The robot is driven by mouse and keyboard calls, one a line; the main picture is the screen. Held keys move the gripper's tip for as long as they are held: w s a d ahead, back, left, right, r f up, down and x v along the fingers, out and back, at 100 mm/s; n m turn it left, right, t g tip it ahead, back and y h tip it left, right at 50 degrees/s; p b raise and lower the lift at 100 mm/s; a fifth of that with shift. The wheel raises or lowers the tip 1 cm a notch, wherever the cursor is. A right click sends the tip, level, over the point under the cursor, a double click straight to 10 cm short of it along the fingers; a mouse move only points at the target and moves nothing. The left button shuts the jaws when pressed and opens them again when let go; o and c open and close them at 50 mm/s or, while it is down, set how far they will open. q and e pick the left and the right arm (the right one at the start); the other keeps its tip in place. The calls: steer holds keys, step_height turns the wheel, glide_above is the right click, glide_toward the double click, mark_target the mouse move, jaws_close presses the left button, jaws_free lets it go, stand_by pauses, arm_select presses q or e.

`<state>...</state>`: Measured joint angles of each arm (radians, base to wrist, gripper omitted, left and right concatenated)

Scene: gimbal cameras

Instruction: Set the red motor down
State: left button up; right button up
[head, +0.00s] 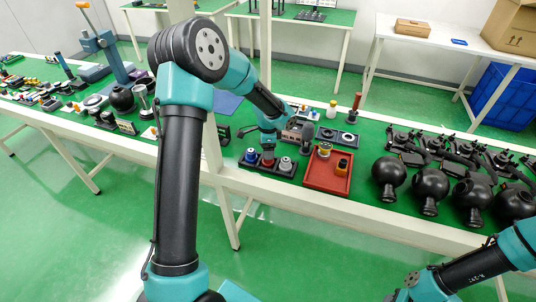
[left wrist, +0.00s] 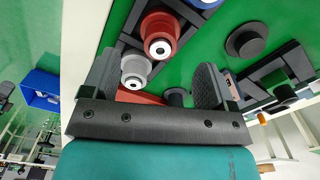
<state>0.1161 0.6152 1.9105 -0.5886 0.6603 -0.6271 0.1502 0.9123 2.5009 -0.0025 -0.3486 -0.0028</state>
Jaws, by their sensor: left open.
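The red motor (left wrist: 160,32) stands in the black holder (head: 243,163), between the blue motor (head: 251,155) and the grey motor (head: 286,163). In the head view the red motor (head: 268,160) is partly hidden under my left gripper (head: 268,148). In the left wrist view my left gripper (left wrist: 156,65) is open, its fingers apart. The red motor shows just beyond the fingertips, the grey motor (left wrist: 136,68) shows between the fingers, and the blue motor (left wrist: 205,3) is at the top edge. Contact with a finger cannot be told. My right arm enters at lower right; its gripper is out of view.
Several black round housings (head: 389,172) fill the table's right side. Dark round parts (head: 348,138) lie behind the tray. Tools and small parts crowd the table's left side.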

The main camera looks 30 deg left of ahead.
arm_select(q)
step_height(320, 180, up, 7)
steer(key=shift+f, duration=0.2)
stand_by(1.6)
